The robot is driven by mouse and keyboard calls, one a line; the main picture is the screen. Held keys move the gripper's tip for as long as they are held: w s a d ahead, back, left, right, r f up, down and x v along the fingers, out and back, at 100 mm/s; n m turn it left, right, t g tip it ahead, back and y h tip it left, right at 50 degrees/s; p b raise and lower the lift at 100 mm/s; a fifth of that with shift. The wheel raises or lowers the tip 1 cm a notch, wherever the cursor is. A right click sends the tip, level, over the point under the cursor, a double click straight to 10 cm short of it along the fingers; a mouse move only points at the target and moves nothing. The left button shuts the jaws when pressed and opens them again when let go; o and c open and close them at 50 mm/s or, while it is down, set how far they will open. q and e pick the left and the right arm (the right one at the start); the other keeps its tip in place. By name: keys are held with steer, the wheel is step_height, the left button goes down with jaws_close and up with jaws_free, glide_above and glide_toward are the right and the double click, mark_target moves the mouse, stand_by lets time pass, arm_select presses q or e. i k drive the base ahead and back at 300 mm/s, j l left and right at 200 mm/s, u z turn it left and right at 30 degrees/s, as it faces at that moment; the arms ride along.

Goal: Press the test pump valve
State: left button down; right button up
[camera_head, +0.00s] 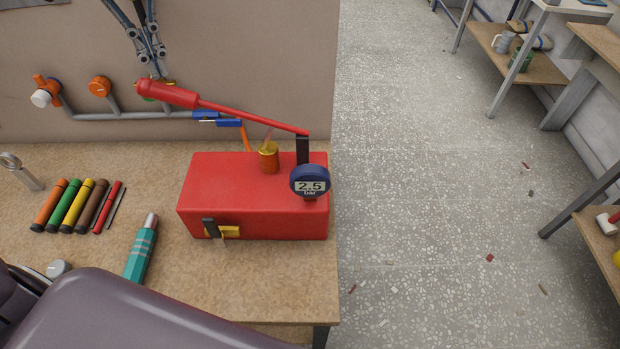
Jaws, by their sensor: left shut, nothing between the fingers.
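The red test pump (250,190) sits on the workbench near its right edge. Its long red lever (225,108) slopes from the upper left down to a black post. The round blue gauge (310,182) at its right end reads 2.5 bar. A small yellow valve (222,231) with a black tab is on the front face. A brass fitting (268,157) with an orange hose stands behind the body. My left gripper (18,290) shows only as a dark part at the lower left edge, well left of the pump and not touching it. Its fingertips are hidden. My right gripper is not in view.
Several coloured markers (75,205) lie at the left of the bench (270,285). A teal tool (142,250) lies left of the pump's front. Pipes with orange valves (99,86) run along the back panel. Open speckled floor (430,190) lies to the right.

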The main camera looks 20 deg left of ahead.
mark_target(211, 226)
steer(key=k+l, duration=0.15)
steer(key=l, duration=0.25)
steer(key=k+l, duration=0.1)
steer(key=l, duration=0.3)
steer(key=k+l, duration=0.15)
steer(key=l, duration=0.25)
steer(key=k+l, duration=0.15)
steer(key=l, duration=0.25)
steer(key=k+l, duration=0.1)
steer(key=l, duration=0.3)
